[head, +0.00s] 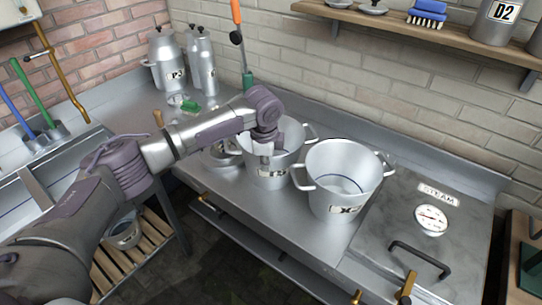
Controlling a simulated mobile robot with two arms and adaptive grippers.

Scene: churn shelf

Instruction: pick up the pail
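Two open silver metal vessels with side handles stand upright on the steel counter (235,205). One is the middle vessel (289,160), with a label on its front; the other is the right vessel (343,178), also labelled. A smaller metal bucket (124,235) sits low on the slatted rack, partly behind my arm. I cannot tell which of these is the pail. My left gripper (267,160) points down at the near rim of the middle vessel and hides part of it. Its fingers are too small to tell whether they are open or touching. My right gripper is out of view.
Several tall metal cans (165,60) stand at the back left. A steam panel with a gauge (431,219) and black handle (420,259) lies at the right. A wooden shelf (400,22) runs along the brick wall. A green brush (190,105) lies behind my arm.

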